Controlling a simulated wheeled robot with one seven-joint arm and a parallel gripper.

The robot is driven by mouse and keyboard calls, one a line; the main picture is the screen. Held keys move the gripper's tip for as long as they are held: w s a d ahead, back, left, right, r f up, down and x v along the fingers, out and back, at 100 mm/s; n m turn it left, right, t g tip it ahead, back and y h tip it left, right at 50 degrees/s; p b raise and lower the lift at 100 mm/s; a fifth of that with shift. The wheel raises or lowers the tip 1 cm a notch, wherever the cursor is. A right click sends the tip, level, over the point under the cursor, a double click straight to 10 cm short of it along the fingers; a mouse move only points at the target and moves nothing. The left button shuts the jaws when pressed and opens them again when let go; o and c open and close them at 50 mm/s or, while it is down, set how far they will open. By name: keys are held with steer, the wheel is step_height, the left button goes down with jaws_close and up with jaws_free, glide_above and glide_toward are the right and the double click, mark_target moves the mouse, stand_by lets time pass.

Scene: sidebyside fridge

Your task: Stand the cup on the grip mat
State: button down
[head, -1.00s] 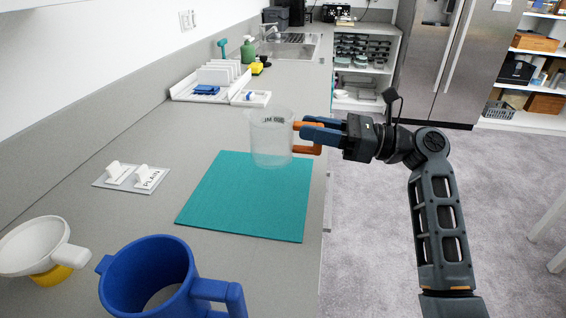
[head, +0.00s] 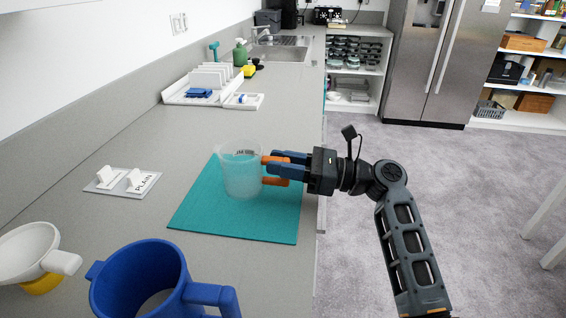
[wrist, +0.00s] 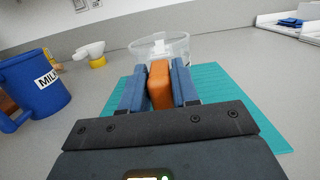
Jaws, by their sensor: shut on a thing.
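The clear cup (head: 241,176) has an orange handle and dark lettering near its rim. It is upright over the teal grip mat (head: 215,218); I cannot tell whether its base touches the mat. My gripper (head: 277,168) comes from the right and is shut on the orange handle. In the wrist view, the blue fingers of my gripper (wrist: 159,85) clasp the handle from both sides, with the cup (wrist: 160,46) beyond them and the mat (wrist: 215,84) below.
A blue jug (head: 140,283) stands at the near left, beside a white funnel-like piece (head: 28,247) on a yellow base. A small plate with labels (head: 120,181) lies left of the mat. A white rack (head: 205,84) and a sink are farther back. Bare counter lies around the mat.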

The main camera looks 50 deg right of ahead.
steer(key=shift+f, duration=0.15)
steer(key=c, duration=0.8)
jaws_free()
steer(key=shift+c, duration=0.2)
steer(key=shift+s+d, duration=0.2)
steer(key=b+v, duration=0.1)
steer(key=v, duration=1)
steer(key=shift+s, duration=0.25)
steer(key=shift+d, duration=0.15)
